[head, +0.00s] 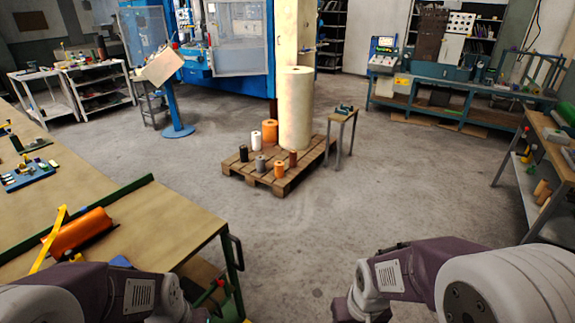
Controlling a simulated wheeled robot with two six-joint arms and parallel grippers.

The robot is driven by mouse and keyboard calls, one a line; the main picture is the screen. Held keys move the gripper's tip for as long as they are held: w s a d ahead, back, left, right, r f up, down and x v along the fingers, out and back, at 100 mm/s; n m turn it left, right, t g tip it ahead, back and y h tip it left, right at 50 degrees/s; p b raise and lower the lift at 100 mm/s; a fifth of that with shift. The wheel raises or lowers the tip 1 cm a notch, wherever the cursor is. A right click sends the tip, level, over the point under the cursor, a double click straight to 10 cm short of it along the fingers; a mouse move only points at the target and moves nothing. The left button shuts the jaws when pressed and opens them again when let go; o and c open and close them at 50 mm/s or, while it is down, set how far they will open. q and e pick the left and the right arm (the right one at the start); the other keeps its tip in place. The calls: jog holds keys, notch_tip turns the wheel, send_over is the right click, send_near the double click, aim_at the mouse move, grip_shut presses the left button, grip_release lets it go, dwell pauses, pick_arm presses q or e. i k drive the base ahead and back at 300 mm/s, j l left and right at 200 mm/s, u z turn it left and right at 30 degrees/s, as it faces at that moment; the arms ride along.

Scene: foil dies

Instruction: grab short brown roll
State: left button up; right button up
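A small brown roll (292,158) stands upright on a wooden pallet (311,168) in the middle distance. Close around it on the pallet stand a short orange roll (279,169), a grey roll (260,164), a black roll (244,153), a white roll (256,139) and a larger orange roll (270,132). A tall cream roll (296,108) rises behind it. My two arms show at the bottom left and bottom right, far from the pallet. Neither gripper's fingers are in view.
A small side table (342,115) stands at the pallet's right edge. A workbench (150,222) with a large orange roll (78,232) fills the near left. Another bench (560,150) is at the right. The grey floor (300,235) before the pallet is clear.

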aim_at(293, 153)
jog(key=i+l+z, duration=0.65)
jog(key=i, duration=0.4)
jog(key=i+u, duration=0.25)
jog(key=i, duration=0.3)
jog(key=i+l+u, duration=0.2)
jog(key=i, duration=0.3)
jog(key=i+l+u, duration=0.25)
jog(key=i, duration=0.25)
jog(key=i+j+u, duration=0.2)
jog(key=i+u, duration=0.75)
jog(key=i+l+u, duration=0.2)
jog(key=i+u, duration=0.25)
jog(key=i+z, duration=0.35)
jog(key=i+j+z, duration=0.3)
jog(key=i, duration=0.15)
jog(key=i+j+z, duration=0.15)
jog(key=i+z, duration=0.2)
jog(key=i+j+z, duration=0.15)
jog(key=i+z, duration=0.25)
jog(key=i+j+z, duration=0.2)
jog(key=z, duration=0.2)
jog(key=i+j+z, duration=0.4)
jog(key=k+l, duration=0.1)
